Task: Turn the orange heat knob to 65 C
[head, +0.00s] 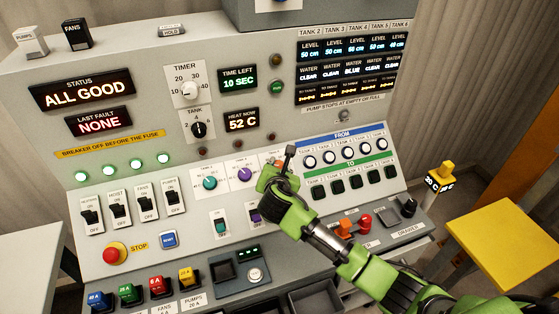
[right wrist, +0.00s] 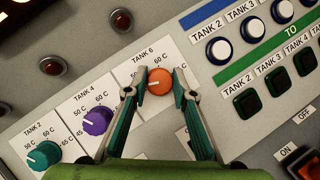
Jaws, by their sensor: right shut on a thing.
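The orange heat knob (right wrist: 159,82) is on the TANK 6 label plate in the right wrist view. Its white pointer line points to the left; the exact number under it cannot be read. My right gripper (right wrist: 161,76) is shut on the orange knob, with one finger on each side. In the head view my right gripper (head: 279,166) is at the right end of the row of heat knobs and hides most of the orange knob. The HEAT NOW display (head: 241,120) reads 52 C. My left gripper is not in view.
The purple knob (right wrist: 97,121) and the teal knob (right wrist: 44,155) stand left of the orange one. Blue-ringed FROM buttons (right wrist: 219,50) and dark TO buttons (right wrist: 248,103) are close on the right. A red STOP button (head: 115,252) is at lower left.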

